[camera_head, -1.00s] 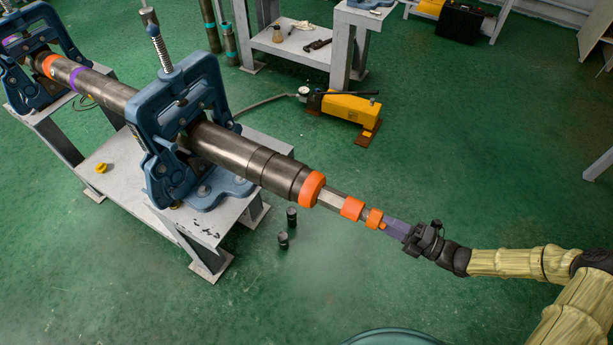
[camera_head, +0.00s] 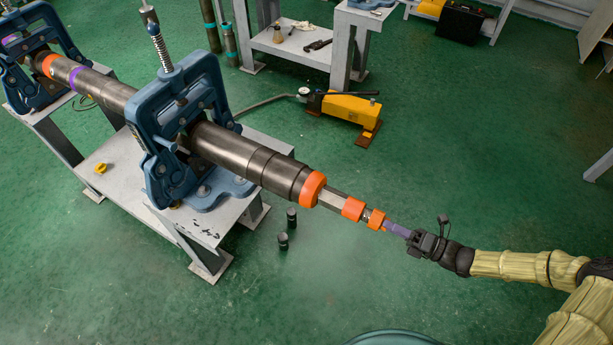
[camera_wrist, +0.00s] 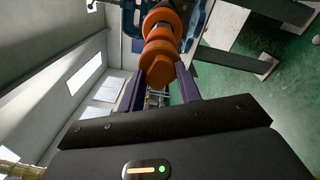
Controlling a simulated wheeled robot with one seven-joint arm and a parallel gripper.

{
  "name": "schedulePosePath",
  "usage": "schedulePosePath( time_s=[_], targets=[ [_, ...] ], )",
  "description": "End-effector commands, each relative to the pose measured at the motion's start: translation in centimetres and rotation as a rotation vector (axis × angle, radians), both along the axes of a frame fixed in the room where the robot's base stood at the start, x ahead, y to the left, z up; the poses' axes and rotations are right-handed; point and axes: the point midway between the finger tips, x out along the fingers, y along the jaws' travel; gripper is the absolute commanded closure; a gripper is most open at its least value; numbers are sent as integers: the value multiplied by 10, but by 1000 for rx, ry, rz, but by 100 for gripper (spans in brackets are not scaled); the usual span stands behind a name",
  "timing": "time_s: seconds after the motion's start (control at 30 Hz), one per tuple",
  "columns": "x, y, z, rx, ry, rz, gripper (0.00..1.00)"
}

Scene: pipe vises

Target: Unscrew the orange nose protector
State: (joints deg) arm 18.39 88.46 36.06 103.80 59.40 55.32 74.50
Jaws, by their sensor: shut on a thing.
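The orange nose protector (camera_head: 376,219) caps the thin right end of the long dark pipe (camera_head: 240,160). In the wrist view the nose protector (camera_wrist: 160,52) is a round orange piece with a flat tab at its near end. My gripper (camera_head: 388,226), with purple fingers, is in line with the pipe and shut on that tab, one finger on each side. The fingertips also show in the wrist view (camera_wrist: 163,78). The protector's far side and its threads are hidden.
A blue pipe vise (camera_head: 170,180) on a grey stand (camera_head: 125,205) holds the pipe; a second vise (camera_head: 30,90) is at far left. More orange bands (camera_head: 313,189) sit along the pipe. Two small black cylinders (camera_head: 291,217) stand on the green floor. Free floor surrounds my arm.

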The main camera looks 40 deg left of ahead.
Motion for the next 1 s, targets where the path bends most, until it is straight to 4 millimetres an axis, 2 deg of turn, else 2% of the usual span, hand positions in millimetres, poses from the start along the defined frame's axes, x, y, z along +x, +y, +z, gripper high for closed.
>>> schedulePosePath(
  time_s=[1.0],
  targets=[
    [8,-20,-2,-7,-4,-10,100]
  ],
)
